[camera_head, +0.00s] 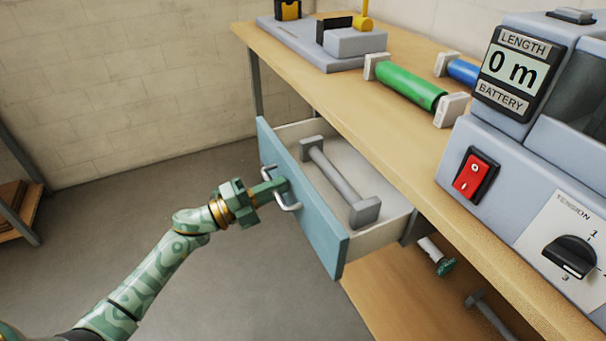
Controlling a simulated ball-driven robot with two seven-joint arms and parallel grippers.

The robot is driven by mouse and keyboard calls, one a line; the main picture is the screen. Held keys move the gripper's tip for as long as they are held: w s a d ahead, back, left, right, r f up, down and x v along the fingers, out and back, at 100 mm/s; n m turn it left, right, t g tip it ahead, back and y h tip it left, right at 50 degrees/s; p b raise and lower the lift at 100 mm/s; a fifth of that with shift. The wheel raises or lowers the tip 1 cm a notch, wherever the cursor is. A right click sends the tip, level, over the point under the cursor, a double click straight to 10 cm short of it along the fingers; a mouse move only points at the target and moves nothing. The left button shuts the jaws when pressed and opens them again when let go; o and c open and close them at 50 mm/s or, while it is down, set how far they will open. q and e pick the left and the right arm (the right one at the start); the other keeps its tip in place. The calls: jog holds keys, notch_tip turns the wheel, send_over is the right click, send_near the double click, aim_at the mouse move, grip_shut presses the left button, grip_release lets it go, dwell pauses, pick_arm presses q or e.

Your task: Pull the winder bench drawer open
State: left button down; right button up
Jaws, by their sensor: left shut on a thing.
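The winder bench drawer (298,195) has a blue-grey front and stands open below the bench top, pulled out to the left. A grey bar with blocky ends (335,175) lies inside it. The drawer's metal handle (290,206) is on its front. My left gripper (278,188) is shut on the handle, with its fingers hiding the handle's middle. My right gripper is not in view.
The wooden bench top (300,62) carries a green roller (410,86), a blue roller (463,71) and a machine with a red switch (475,175). A lower shelf (385,305) lies beneath. The floor left of the drawer is clear.

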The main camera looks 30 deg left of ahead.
pick_arm(q)
jog(key=r+p+v, duration=0.1)
jog(key=r+v, duration=0.2)
jog(key=v, duration=1.4)
jog(key=shift+s+a, duration=0.3)
jog(key=shift+s, duration=0.05)
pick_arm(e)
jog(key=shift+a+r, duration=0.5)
pick_arm(q)
jog(key=shift+r, duration=0.1)
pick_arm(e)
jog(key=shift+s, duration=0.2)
pick_arm(q)
jog(key=c, duration=1.8)
grip_release()
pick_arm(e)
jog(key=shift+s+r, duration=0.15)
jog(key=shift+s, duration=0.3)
